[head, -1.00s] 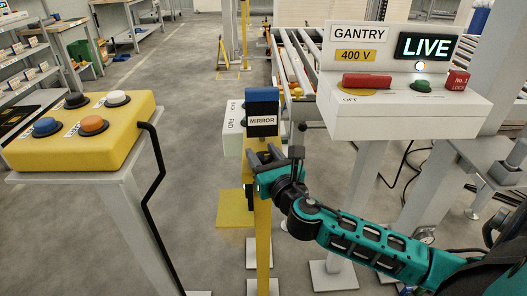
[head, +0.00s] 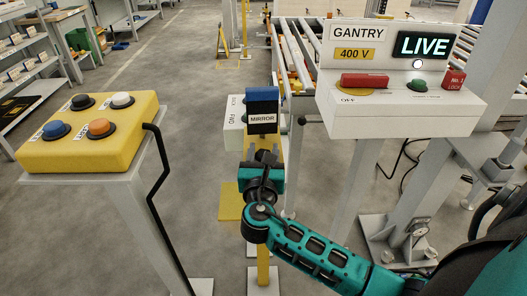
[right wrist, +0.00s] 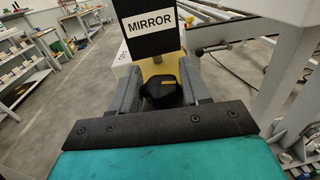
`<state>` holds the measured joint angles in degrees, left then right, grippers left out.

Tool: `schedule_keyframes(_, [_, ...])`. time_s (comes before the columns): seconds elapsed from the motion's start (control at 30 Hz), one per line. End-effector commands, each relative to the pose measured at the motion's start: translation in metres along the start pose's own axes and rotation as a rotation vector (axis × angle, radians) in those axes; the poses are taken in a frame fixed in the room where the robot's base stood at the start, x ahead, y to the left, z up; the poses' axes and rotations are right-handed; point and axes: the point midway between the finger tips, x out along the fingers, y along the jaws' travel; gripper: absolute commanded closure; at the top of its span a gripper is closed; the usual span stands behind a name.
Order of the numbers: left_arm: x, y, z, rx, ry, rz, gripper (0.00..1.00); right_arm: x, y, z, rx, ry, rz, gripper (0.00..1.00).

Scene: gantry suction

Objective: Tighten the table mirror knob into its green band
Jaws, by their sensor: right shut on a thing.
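The table mirror (head: 262,108) is a dark panel with a blue top edge and a white MIRROR label, on top of a yellow post (head: 263,272). In the right wrist view its labelled panel (right wrist: 152,42) is at the top. Just below it the black knob (right wrist: 160,92), with a short yellow mark on its face, sits between the two grey fingers. My right gripper (head: 264,158) is at the post just under the panel, shut on the knob. It hides the knob in the head view. I cannot make out a green band. My left gripper is not in view.
A white GANTRY box (head: 405,112) with a lit LIVE sign stands close on the right. A yellow button box (head: 85,150) on a grey stand is on the left. A white FWD box (head: 234,117) is just behind the mirror.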

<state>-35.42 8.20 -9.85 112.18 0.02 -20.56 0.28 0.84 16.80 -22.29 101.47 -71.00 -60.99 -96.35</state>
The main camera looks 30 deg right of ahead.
Motion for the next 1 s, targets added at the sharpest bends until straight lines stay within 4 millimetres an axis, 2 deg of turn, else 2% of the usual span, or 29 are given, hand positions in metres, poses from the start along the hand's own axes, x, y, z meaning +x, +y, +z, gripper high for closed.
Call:
schedule_keyframes(0.23, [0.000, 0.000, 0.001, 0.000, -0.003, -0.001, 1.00, 0.000, 0.000, 0.000, 0.000, 0.000, 0.001, 0.84])
schedule_keyframes(0.27, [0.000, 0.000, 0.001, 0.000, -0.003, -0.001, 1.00, 0.000, 0.000, 0.000, 0.000, 0.000, 0.001, 0.53])
schedule_keyframes(0.47, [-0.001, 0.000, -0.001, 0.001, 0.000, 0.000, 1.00, 0.000, 0.000, 0.000, 0.000, 0.000, 0.001, 0.34])
schedule_keyframes(0.77, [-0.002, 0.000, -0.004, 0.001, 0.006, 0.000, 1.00, -0.004, 0.000, 0.000, 0.000, 0.000, 0.002, 0.34])
schedule_keyframes(0.87, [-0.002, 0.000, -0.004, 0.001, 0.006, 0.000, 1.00, -0.015, 0.000, -0.001, -0.001, 0.002, 0.003, 0.34])
schedule_keyframes(1.0, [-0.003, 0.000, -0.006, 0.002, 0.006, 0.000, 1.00, -0.043, 0.000, -0.001, 0.001, 0.005, 0.003, 0.34])
